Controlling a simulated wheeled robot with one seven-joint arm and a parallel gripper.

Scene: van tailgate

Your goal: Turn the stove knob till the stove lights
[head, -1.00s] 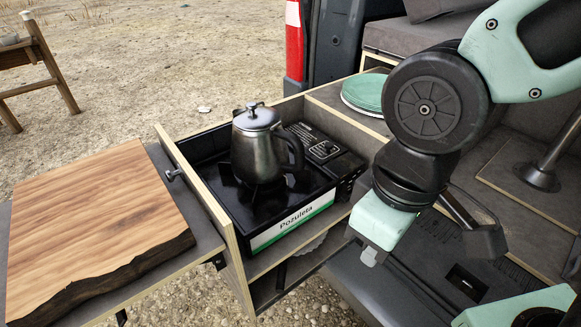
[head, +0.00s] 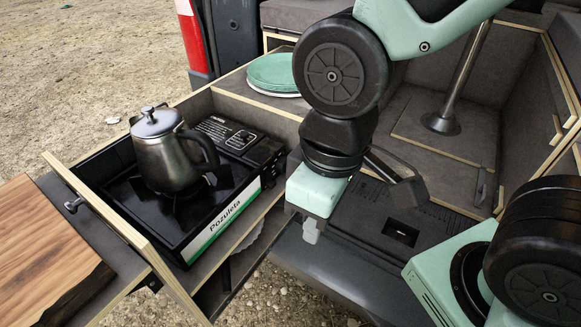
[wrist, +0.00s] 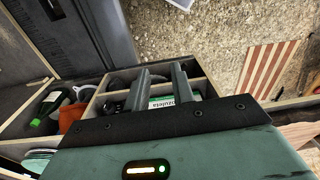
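The black stove (head: 125,205) with a white and green "Pozuleta" front strip sits in the pulled-out drawer. A steel kettle (head: 165,155) with a black handle stands upright on its burner. The black control panel (head: 240,140) is at the stove's right side; I cannot make out the knob clearly. No flame is visible. My gripper (head: 312,232) hangs to the right of the stove, apart from it. In the wrist view my gripper (wrist: 161,88) has its two fingers apart with nothing held, and part of the stove label (wrist: 161,101) shows between them.
The drawer's wooden front panel (head: 105,215) stands left of the stove. A wooden board (head: 40,255) lies further left. Green plates (head: 272,72) sit behind the panel on the van's shelf. A metal post (head: 465,70) rises at the right. Gravel lies below the drawer.

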